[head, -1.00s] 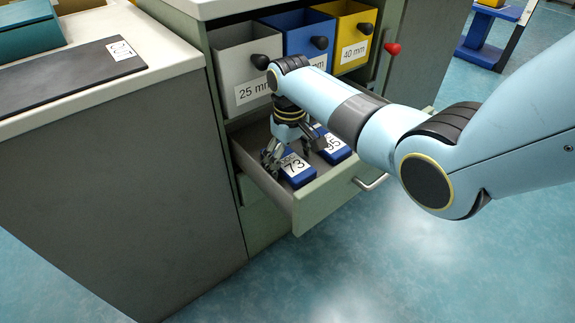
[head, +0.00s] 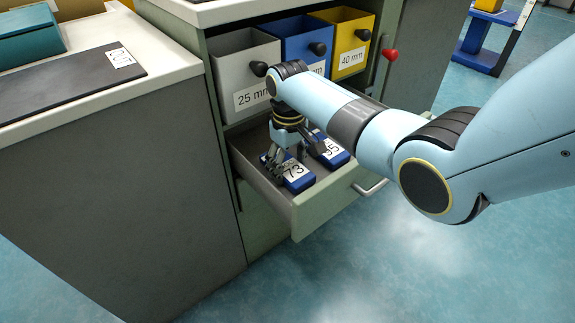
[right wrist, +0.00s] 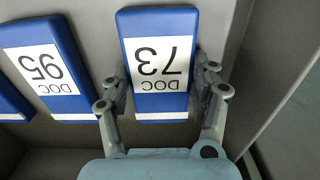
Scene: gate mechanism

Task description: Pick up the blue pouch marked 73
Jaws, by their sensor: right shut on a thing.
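The blue pouch marked 73 (head: 296,176) lies in the open drawer (head: 330,207), with a white label reading DOC 73. It also shows in the right wrist view (right wrist: 158,62), where its label is upside down. My right gripper (head: 284,162) reaches down into the drawer. In the right wrist view its two fingers (right wrist: 163,90) stand on either side of the pouch and are shut on it. A second blue pouch marked 95 (head: 332,152) lies beside it; it also shows in the right wrist view (right wrist: 48,68). My left gripper is not in view.
Grey (head: 243,60), blue (head: 297,36) and yellow (head: 350,30) bins stand on the shelf above the drawer. A counter with a dark mat (head: 60,85) is at left. Another blue item edge (right wrist: 10,100) shows in the right wrist view.

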